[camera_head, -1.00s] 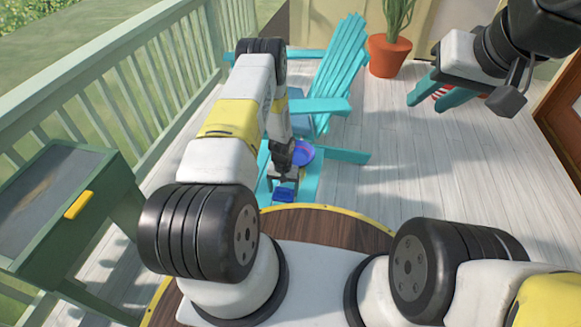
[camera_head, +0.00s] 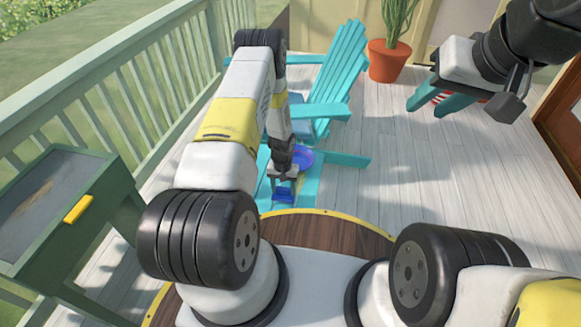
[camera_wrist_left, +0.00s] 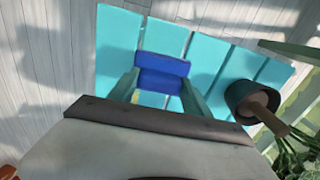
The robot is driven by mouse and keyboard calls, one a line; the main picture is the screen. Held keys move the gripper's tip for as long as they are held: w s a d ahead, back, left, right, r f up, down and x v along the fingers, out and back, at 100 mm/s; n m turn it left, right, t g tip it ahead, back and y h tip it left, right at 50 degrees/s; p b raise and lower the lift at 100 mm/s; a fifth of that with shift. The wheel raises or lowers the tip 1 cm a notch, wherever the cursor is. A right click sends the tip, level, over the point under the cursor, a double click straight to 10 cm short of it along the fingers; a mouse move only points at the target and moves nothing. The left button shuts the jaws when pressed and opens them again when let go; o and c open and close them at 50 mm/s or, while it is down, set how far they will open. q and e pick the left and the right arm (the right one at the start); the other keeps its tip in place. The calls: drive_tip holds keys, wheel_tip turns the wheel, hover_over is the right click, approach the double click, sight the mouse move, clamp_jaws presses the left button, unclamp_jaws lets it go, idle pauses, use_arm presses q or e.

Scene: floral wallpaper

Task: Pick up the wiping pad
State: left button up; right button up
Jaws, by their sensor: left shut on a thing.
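The wiping pad (camera_head: 284,197) is a small blue block low over the turquoise slatted seat (camera_head: 310,188) in front of me. In the left wrist view the pad (camera_wrist_left: 162,70) lies across between the two fingertips. My left gripper (camera_head: 284,187) points down and is shut on the pad. The fingers partly hide the pad in the head view; whether it still touches the slats, I cannot tell.
A blue round dish (camera_head: 301,159) sits close behind my left gripper. The chair's turquoise armrest (camera_head: 318,111) and back (camera_head: 340,70) rise beyond. A green side table (camera_head: 60,200) stands left by the railing. A potted plant (camera_head: 388,62) is at the back. The floor right is clear.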

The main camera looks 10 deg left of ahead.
use_arm(q)
drive_tip(key=s+d+r, duration=0.1)
drive_tip(key=s+d, duration=0.1)
drive_tip(key=s, duration=0.5)
drive_tip(key=s+d, duration=0.1)
drive_tip(key=s, duration=0.7)
drive_tip(key=shift+s+d+r, duration=0.3)
drive_tip(key=shift+d+r, duration=0.05)
